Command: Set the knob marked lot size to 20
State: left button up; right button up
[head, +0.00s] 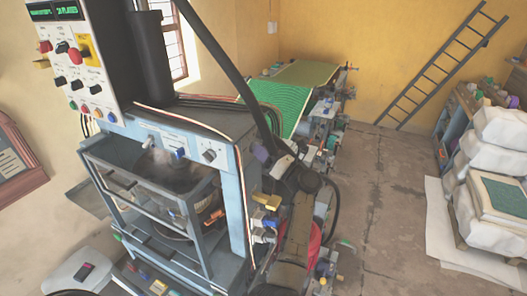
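The press control panel (75,55) stands upright at the upper left. It carries green-lit displays at its top, one ending in a word like PLATES, too small to read surely. Red knobs (73,54), black knobs (61,82) and a row of coloured buttons (97,113) sit below them. A black knob is on a yellow plate (88,47). More knobs (180,153) are on the blue-grey lower panel. The labels and knob settings are too small to read, so I cannot tell which is lot size. I cannot make out my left gripper's fingertips; my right gripper is not visible.
An open-framed press (153,205) with a dark round vessel stands below the panel. A dark slanted bar (225,65) crosses above it. A ladder (440,68) leans on the yellow wall. White sacks (500,135) are stacked at right. The floor (385,190) between is clear.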

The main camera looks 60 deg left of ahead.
pick_arm(q)
grip_shut()
jog(key=shift+r+m, duration=0.1)
jog(key=shift+m, duration=0.2)
jog(key=shift+m+t+h+p, duration=0.15)
jog(key=shift+m+t+p, duration=0.7)
jog(key=shift+m+p, duration=0.7)
jog(key=shift+m+t+h+p, duration=0.2)
jog(key=shift+m+t+p, duration=0.7)
jog(key=shift+m, duration=1.15)
jog(key=shift+m+t+h+p, duration=0.15)
jog(key=shift+m+t+p, duration=0.6)
jog(key=shift+m+p, duration=0.85)
jog(key=shift+m, duration=0.3)
jog(key=shift+o, duration=1)
grip_release()
jog(key=shift+d, duration=0.1)
